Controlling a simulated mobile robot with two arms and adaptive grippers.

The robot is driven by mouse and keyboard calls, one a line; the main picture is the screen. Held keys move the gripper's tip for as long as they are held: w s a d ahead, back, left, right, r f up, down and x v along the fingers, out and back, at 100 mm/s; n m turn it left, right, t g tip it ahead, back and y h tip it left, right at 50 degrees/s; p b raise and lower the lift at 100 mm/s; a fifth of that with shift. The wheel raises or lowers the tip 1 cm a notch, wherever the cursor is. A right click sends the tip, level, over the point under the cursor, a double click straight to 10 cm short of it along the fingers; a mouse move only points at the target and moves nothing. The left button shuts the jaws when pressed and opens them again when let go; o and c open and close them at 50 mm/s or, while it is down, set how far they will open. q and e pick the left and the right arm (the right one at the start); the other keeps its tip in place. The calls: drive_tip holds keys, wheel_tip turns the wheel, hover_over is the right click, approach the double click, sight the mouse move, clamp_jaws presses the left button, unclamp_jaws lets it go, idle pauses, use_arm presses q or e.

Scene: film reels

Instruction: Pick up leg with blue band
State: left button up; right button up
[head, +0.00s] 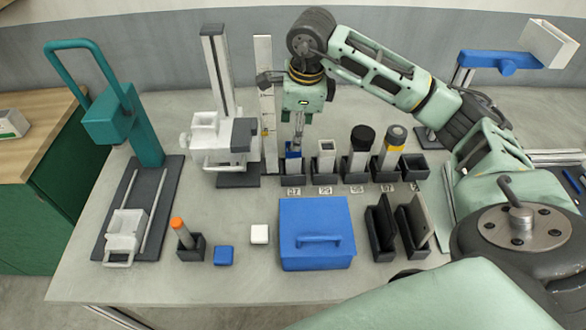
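A row of dark holders stands along the back middle of the table. The leg with the blue band (292,153) stands in the leftmost holder (292,180), above the label 27; its blue part shows at the top. My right gripper (299,141) points straight down over this leg, its narrow fingers at or just above the top. I cannot tell whether the fingers touch or grip it. Other legs stand to the right: one with a white top (326,157), one with a black cap (360,152) and one with a yellow band (392,148). My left gripper is not in view.
A tall white ruler-like post (265,95) and a grey column stand (218,80) rise just left of my gripper. In front are a blue box (318,220), a white block (259,234), a blue block (224,256) and an orange-tipped stick (181,232). A teal press stands left.

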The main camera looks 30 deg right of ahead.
sight(293, 161)
drive_tip(key=shift+w+f+p, duration=0.1)
drive_tip(key=shift+f+p, duration=0.2)
drive_tip(key=shift+f, duration=0.65)
drive_tip(key=f, duration=0.1)
drive_tip(key=f+p, duration=0.1)
drive_tip(key=f, duration=0.1)
drive_tip(key=f+p, duration=0.1)
drive_tip(key=f, duration=0.1)
drive_tip(key=shift+w+a+f, duration=0.15)
drive_tip(key=shift+a, duration=0.15)
drive_tip(key=shift+w+f, duration=0.15)
drive_tip(key=shift+f, duration=0.3)
drive_tip(key=shift+c, duration=1.1)
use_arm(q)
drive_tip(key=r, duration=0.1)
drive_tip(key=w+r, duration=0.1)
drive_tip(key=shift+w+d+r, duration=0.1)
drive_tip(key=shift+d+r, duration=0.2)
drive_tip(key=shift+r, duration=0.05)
use_arm(e)
drive_tip(key=shift+r, duration=0.1)
clamp_jaws()
